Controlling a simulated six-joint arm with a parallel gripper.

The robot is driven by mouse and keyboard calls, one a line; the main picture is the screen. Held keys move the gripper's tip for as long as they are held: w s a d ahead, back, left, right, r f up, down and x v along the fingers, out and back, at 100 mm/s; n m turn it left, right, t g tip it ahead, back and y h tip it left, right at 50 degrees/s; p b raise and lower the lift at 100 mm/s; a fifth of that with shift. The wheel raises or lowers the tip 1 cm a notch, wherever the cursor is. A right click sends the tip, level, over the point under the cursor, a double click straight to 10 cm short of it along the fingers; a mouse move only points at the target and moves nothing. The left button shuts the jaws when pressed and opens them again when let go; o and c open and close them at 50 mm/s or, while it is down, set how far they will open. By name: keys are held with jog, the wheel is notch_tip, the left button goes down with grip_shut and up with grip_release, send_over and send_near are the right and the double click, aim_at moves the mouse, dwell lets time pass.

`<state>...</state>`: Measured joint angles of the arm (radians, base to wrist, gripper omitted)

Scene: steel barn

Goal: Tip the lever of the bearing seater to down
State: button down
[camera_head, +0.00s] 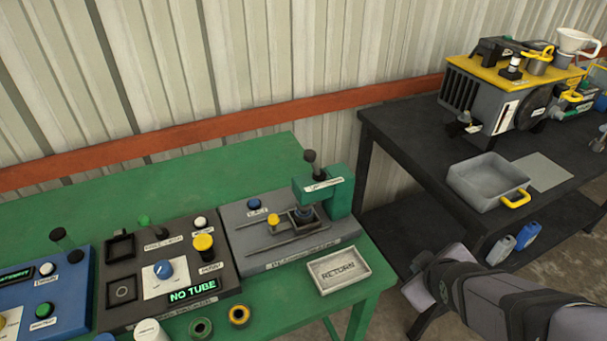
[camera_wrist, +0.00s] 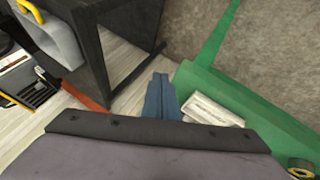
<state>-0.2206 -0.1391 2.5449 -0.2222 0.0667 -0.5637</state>
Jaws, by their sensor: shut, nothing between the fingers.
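The bearing seater has a green press head (camera_head: 340,192) on a grey base (camera_head: 275,262) at the right end of the green bench. A short dark lever with a round knob (camera_head: 310,156) stands roughly upright on top of the head. Below the head is a dark square seat (camera_head: 303,217) with a post above it. My gripper (camera_head: 412,290) is to the right of the bench's edge, apart from the seater and its lever. In the wrist view its bluish fingers (camera_wrist: 161,98) are together and empty. The lever does not show in the wrist view.
A grey tray marked RETURN (camera_head: 338,269) lies between the seater and my gripper, near the bench edge. A control box reading NO TUBE (camera_head: 168,285) stands left of the seater. A black table (camera_head: 405,135) with a machine and a grey pan (camera_head: 488,180) is at the right.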

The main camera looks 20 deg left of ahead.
jog(key=w+a+r+n+t+y+b, duration=0.2)
jog(key=w+a+r+n+t+y, duration=0.15)
jog(key=a+n, duration=0.5)
jog(key=n+y+b, duration=0.2)
jog(key=n+y, duration=0.7)
jog(key=n, duration=0.2)
send_near(313, 163)
jog(key=s+a, duration=0.4)
jog(key=s, duration=0.2)
jog(key=shift+w+a+r+m, duration=0.15)
jog(key=shift+w+r+m, duration=0.1)
jog(key=shift+w+r, duration=0.1)
jog(key=p+x, duration=1)
jog(key=shift+w+d+r+p, duration=0.15)
jog(key=shift+w+d+p, duration=0.35)
jog(key=shift+d, duration=0.35)
jog(key=shift+w+d+r+p, duration=0.1)
jog(key=shift+w+d+p, duration=0.3)
jog(key=shift+d, duration=0.4)
